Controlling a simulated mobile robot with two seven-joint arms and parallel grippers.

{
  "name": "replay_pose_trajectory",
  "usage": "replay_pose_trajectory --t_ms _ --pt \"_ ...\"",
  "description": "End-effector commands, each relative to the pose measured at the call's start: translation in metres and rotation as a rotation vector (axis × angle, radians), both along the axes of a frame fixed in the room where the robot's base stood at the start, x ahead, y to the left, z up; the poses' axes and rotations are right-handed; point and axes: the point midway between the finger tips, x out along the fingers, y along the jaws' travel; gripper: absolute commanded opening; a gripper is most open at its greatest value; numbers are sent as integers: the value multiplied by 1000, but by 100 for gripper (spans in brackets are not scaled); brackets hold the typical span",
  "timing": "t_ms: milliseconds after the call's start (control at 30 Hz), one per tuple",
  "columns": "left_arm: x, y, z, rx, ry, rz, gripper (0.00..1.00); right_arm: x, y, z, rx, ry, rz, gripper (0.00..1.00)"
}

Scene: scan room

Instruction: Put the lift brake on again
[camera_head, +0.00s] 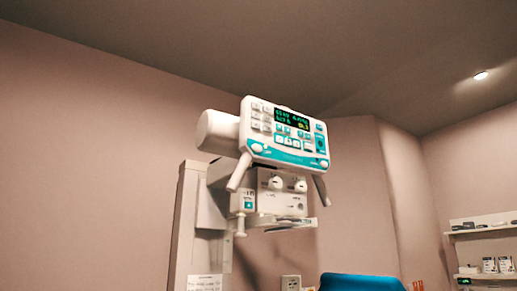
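A white scanner head (287,137) with a teal-edged control panel is mounted high on a pale upright column (187,225). Its dark display (291,118) shows green and yellow characters. A short peg (240,227) hangs under that box. I cannot tell which part is the lift brake or how it is set. Neither gripper is in view.
A blue padded surface (360,283) shows at the bottom centre. Wall shelves (482,232) with several small containers stand at the right. A wall outlet (290,283) and a paper label (205,283) are low down. The floor is out of view.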

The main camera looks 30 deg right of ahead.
Motion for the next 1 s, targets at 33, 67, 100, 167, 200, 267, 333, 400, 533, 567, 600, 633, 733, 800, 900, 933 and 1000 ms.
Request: replay_pose_trajectory --t_ms 33,67,100,167,200,267,333,400,533,567,600,633,733,800,900,933,1000 --pt "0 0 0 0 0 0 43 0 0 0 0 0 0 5" --pt "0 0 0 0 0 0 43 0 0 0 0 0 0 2" --pt "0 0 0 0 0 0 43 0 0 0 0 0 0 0" --pt "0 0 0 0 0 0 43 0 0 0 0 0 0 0" --pt "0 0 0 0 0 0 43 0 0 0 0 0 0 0" --pt "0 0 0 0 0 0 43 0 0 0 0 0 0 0" --pt "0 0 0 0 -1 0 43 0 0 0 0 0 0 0" --pt "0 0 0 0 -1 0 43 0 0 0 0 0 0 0" --pt "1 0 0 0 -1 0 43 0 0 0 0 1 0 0" --pt "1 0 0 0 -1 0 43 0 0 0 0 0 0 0" --pt "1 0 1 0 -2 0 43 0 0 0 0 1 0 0" --pt "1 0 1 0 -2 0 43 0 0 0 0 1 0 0" --pt "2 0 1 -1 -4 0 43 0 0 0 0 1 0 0" --pt "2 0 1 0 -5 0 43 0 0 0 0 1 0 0" --pt "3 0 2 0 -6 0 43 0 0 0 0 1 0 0" --pt "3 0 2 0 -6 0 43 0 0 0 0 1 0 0" --pt "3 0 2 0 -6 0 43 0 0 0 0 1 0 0"
